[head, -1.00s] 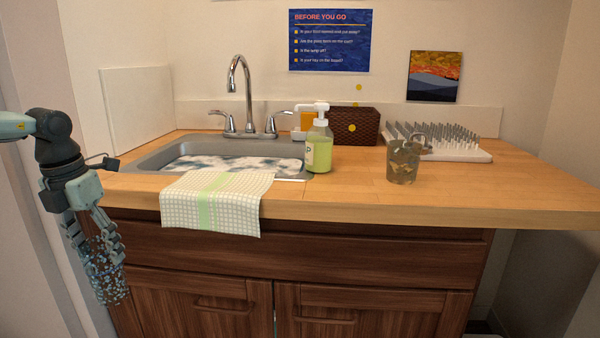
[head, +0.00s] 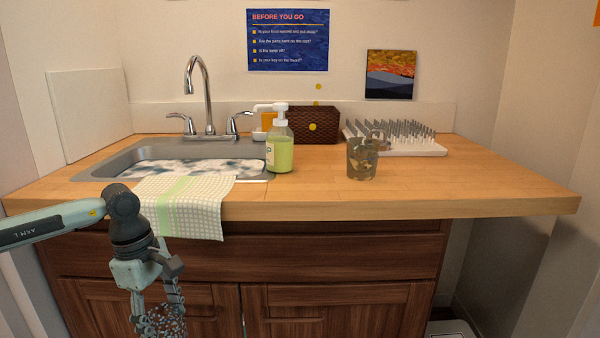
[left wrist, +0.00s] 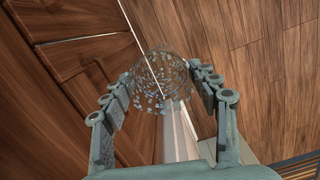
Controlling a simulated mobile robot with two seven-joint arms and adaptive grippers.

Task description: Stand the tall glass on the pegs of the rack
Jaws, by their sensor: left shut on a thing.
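My left gripper (head: 158,308) is shut around the tall glass (head: 164,323), low in front of the cabinet at the bottom of the head view. The glass is clear and speckled with bluish-white dots; its lower part is cut off by the picture edge. The left wrist view shows the round glass (left wrist: 160,78) between the two fingers. The rack (head: 432,150) is a white base with rows of upright grey pegs, at the back right of the counter, far from the gripper. My right gripper is not in view.
A sink (head: 110,165) with suds and a draped towel (head: 185,205) are at left. The right counter is clear.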

